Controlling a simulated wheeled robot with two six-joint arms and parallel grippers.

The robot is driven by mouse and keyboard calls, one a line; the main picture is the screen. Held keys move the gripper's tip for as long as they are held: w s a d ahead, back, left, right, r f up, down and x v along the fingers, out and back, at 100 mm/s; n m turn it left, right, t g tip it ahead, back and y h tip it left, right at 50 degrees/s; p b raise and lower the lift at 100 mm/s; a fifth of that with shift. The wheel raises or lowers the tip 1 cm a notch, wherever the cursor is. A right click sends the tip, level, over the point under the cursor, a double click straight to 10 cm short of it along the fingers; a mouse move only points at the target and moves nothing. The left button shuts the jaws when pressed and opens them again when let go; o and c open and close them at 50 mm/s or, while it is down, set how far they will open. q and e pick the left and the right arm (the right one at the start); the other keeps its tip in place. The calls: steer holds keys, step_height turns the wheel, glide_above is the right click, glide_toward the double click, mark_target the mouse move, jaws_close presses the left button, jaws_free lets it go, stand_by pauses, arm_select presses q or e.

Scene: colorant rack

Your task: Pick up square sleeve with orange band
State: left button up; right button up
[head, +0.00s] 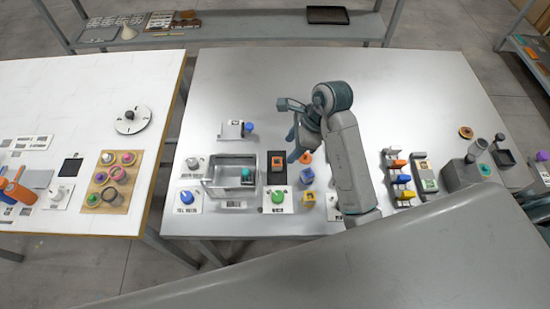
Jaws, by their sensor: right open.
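Several small coloured pieces stand in a column on the grey table: an orange piece (305,158), a blue piece (307,176) and a yellow piece (308,198) with some orange on it. They are too small to tell which is the square sleeve with the orange band. A black holder (277,177) with an orange square on it stands just left of them. My right gripper (287,128) is open and empty, behind and slightly left of the orange piece. Its arm covers part of the table right of the column. My left gripper is not in view.
A grey open bin (211,190) with a green-topped item stands left of the black holder. A white card with a green knob (278,197) lies in front. A rack with coloured pieces (388,178) stands right of my arm. The table's back half is mostly clear.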

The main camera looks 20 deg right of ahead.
mark_target(280, 162)
steer(key=x, duration=0.3)
steer(key=shift+s+a+f, duration=0.2)
steer(key=shift+a+f, duration=0.05)
steer(key=shift+f, duration=0.05)
steer(key=shift+w+a+f+p, duration=0.1)
steer(key=shift+w+f+p, duration=0.1)
steer(key=shift+f+p, duration=0.15)
steer(key=x, duration=0.1)
steer(key=p+x, duration=0.2)
steer(key=x, duration=0.1)
steer(key=shift+w+f, duration=0.1)
steer(key=shift+w, duration=0.2)
steer(key=shift+f, duration=0.4)
steer(key=shift+c, duration=0.4)
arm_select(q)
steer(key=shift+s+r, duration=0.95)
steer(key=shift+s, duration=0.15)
arm_select(e)
steer(key=c, duration=0.9)
